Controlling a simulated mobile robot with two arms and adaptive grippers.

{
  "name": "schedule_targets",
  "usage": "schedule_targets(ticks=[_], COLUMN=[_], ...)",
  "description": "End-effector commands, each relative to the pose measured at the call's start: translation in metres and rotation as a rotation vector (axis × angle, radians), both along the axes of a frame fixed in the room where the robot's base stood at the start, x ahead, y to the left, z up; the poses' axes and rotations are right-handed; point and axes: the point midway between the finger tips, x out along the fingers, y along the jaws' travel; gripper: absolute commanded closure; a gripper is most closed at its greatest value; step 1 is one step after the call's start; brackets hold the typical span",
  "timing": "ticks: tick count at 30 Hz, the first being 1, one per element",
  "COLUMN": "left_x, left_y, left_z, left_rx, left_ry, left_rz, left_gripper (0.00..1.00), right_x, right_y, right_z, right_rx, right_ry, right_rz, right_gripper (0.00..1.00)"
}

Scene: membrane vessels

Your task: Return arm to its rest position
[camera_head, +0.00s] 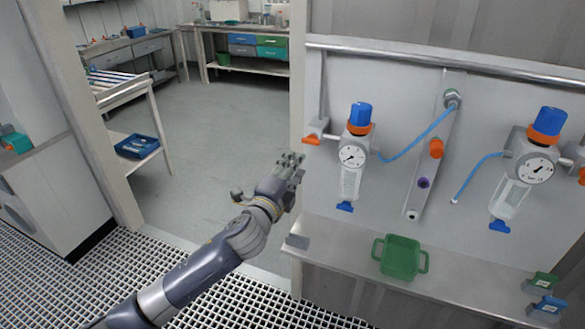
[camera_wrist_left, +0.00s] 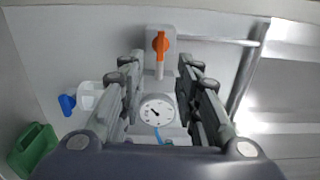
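My left arm reaches in from the bottom left in the head view. Its gripper (camera_head: 291,166) hangs in the air left of the wall panel, above the level of the shelf. In the left wrist view the two fingers of the left gripper (camera_wrist_left: 160,66) stand apart with nothing held between them. Past them show an orange valve handle (camera_wrist_left: 160,42) and a round gauge (camera_wrist_left: 157,110). In the head view this orange handle (camera_head: 312,139) and gauge (camera_head: 352,156) belong to the left filter unit, apart from the gripper. My right arm and gripper do not show.
A green tub (camera_head: 400,257) stands on the shelf (camera_head: 335,262) under the panel. A second gauge unit (camera_head: 535,168) hangs at the right. A blue hose (camera_head: 425,136) runs to the middle fitting. A white cabinet (camera_head: 40,195) stands at the left. Open floor lies behind the gripper.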

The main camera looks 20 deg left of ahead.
Motion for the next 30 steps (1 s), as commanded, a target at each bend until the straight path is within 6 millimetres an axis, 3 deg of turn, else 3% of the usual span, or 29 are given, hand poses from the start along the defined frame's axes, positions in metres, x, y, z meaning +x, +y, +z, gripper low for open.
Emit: schedule_targets(ticks=[10,14,17,23,26,30], left_x=[0.001,0.003,0.002,-0.029,-0.059,-0.117], left_y=[0.001,0.007,0.017,0.039,0.046,0.052], left_z=[-0.002,-0.034,-0.09,-0.238,-0.309,-0.4], left_rx=[-0.002,-0.04,-0.112,-0.31,-0.41,-0.545], left_ry=[0.004,0.06,0.158,0.406,0.521,0.673], left_rz=[0.001,0.016,0.044,0.139,0.201,0.298], left_gripper=[0.69,0.69,0.69,0.69,0.69,0.69], right_x=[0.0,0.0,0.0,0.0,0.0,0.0], right_y=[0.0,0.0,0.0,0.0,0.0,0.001], right_z=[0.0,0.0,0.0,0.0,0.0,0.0], right_rx=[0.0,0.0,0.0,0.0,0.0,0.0], right_ry=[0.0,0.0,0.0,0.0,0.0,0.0], right_rz=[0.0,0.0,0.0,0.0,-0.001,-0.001], right_gripper=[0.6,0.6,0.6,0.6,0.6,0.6])
